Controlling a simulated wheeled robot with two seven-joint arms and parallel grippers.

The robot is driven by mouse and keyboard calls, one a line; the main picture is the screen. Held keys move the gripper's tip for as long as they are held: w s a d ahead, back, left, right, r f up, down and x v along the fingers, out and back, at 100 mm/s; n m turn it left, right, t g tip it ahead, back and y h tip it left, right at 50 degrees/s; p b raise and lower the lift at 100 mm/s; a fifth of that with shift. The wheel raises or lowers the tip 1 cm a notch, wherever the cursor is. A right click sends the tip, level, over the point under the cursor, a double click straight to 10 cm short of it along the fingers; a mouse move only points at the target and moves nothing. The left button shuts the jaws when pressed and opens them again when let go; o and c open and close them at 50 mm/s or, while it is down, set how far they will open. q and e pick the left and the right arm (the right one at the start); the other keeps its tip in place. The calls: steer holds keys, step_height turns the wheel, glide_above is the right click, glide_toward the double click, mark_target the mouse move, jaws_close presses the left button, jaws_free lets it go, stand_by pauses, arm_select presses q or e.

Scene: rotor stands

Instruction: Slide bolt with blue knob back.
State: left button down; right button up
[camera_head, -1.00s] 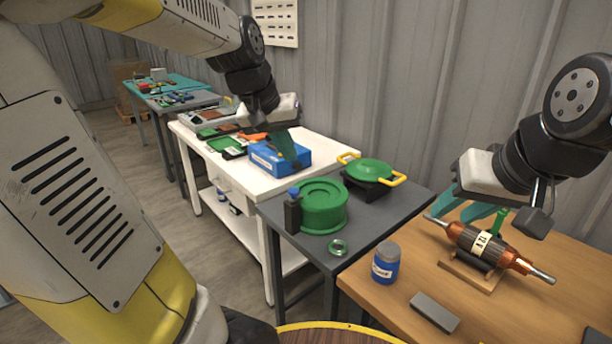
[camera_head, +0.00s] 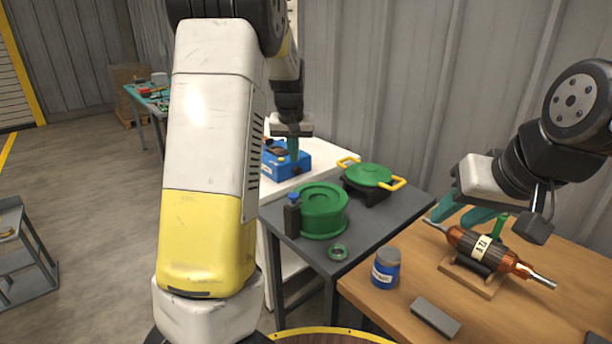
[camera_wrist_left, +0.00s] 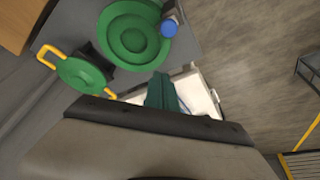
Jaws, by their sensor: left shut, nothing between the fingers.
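The blue knob (camera_head: 294,195) sits on top of a dark upright block (camera_head: 292,218) at the left side of a round green housing (camera_head: 325,211) on the grey table. In the left wrist view the blue knob (camera_wrist_left: 169,28) shows beside the green housing (camera_wrist_left: 132,32). My left gripper (camera_head: 294,150) is shut and empty, behind the knob in the head view and apart from it, in front of a blue box. Its teal fingers (camera_wrist_left: 161,92) also show in the wrist view. My right gripper (camera_head: 451,215) looks open, close to the left end of the rotor. The bolt itself is not clear.
A blue box (camera_head: 275,165) lies on the white table behind. The wooden table holds a blue jar (camera_head: 386,268), a grey block (camera_head: 435,317) and the copper rotor (camera_head: 487,250).

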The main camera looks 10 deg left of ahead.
mark_target(287, 205)
arm_select(q)
steer(key=x, duration=0.9)
steer(key=shift+a+f, duration=0.1)
steer(key=s, duration=0.1)
steer(key=s+f, duration=0.1)
steer(key=shift+s+d, duration=0.2)
steer(key=shift+s, duration=0.2)
steer(key=shift+s+f, duration=0.1)
steer(key=shift+s, duration=0.35)
steer(key=shift+s+a, duration=0.85)
steer(key=shift+s, duration=0.35)
